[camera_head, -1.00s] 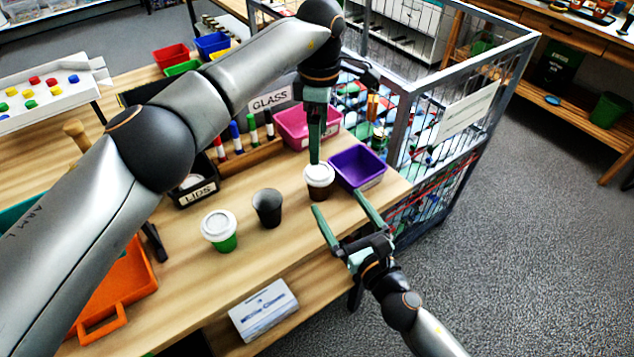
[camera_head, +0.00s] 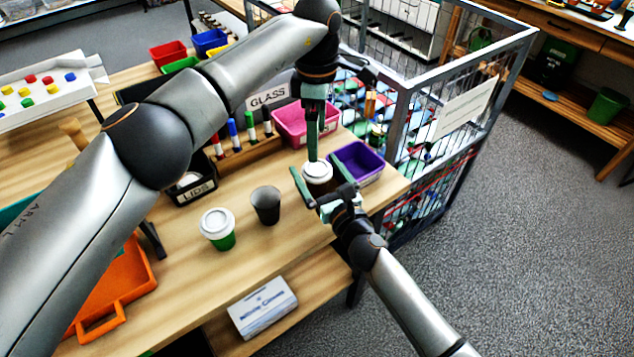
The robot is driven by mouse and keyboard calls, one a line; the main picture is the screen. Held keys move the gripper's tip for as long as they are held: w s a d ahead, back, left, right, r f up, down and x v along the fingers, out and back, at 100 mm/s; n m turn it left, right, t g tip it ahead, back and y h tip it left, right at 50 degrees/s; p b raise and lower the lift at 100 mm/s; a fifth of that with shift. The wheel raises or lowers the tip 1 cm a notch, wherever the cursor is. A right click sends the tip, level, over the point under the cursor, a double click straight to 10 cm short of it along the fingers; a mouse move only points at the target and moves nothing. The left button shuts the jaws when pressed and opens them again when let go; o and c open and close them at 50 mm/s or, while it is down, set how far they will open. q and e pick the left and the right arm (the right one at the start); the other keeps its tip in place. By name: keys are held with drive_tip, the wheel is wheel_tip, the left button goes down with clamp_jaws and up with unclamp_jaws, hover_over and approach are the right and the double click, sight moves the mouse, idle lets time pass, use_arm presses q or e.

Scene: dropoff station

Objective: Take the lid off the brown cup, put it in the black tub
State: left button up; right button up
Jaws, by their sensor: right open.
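The brown cup (camera_head: 319,189) stands upright near the table's right edge with a white lid (camera_head: 318,171) on it. My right gripper (camera_head: 313,163) is open, one finger on each side of the cup; contact is not clear. The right gripper's body hides the cup's lower part. My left gripper (camera_head: 313,157) points straight down from above, its fingertips at the back of the lid. I see it edge-on, so its opening and any contact are unclear. The black tub (camera_head: 197,192), labelled LIDS, sits to the left, with something pale inside.
A dark cup (camera_head: 266,206) and a green cup with a white lid (camera_head: 218,230) stand left of the brown cup. A purple bin (camera_head: 360,164), a pink bin (camera_head: 292,123) and a marker rack (camera_head: 247,154) are close behind. A wire cage (camera_head: 405,130) borders the right.

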clamp_jaws()
idle(0.7)
